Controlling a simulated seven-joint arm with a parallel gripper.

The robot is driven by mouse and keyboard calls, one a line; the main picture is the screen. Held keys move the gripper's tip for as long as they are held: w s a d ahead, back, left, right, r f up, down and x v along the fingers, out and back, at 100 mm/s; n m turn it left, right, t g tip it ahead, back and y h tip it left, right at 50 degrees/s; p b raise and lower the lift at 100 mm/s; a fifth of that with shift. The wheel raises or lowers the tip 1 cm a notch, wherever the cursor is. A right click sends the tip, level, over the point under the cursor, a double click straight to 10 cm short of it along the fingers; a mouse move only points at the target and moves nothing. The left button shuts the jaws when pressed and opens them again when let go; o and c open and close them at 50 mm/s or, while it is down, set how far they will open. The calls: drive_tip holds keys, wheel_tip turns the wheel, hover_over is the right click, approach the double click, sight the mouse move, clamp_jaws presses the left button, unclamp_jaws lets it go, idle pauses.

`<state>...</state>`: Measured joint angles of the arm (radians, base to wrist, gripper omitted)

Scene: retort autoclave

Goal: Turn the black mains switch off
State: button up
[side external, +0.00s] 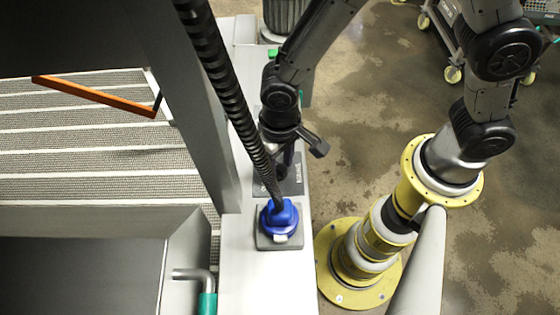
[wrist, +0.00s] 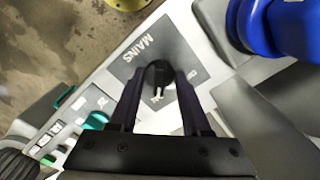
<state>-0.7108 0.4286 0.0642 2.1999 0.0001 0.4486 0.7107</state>
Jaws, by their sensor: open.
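The black mains switch (wrist: 158,73) is a round knob with a white line on it, on a dark grey plate (wrist: 128,68) lettered MAINS. The other lettering on the plate is partly covered. In the wrist view my gripper (wrist: 157,84) is open, with one finger on each side of the knob. I cannot tell whether either finger touches it. In the side external view my gripper (side external: 284,160) points down over the plate (side external: 293,186), and the knob is hidden or too dark to make out there.
A blue plug (side external: 280,217) with a thick black ribbed cable (side external: 232,95) stands close beside the plate; the plug also shows in the wrist view (wrist: 285,25). Green and white controls (wrist: 95,121) lie on the panel's other side. A green-sleeved handle (side external: 207,300) is near the front.

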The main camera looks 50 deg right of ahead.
clamp_jaws()
drive_tip(key=shift+n, duration=0.3)
idle(0.3)
drive_tip(key=n, duration=0.3)
drive_tip(key=shift+d+n, duration=0.15)
drive_tip(key=shift+n, duration=0.15)
drive_tip(key=n, duration=0.4)
drive_tip(key=shift+w+d+n, duration=0.1)
drive_tip(key=shift+n, duration=0.2)
drive_tip(key=n, duration=0.4)
drive_tip(key=shift+w+r+n, duration=0.1)
drive_tip(key=shift+n, duration=0.2)
drive_tip(key=shift+w+n, duration=0.15)
drive_tip(key=shift+n, duration=2.05)
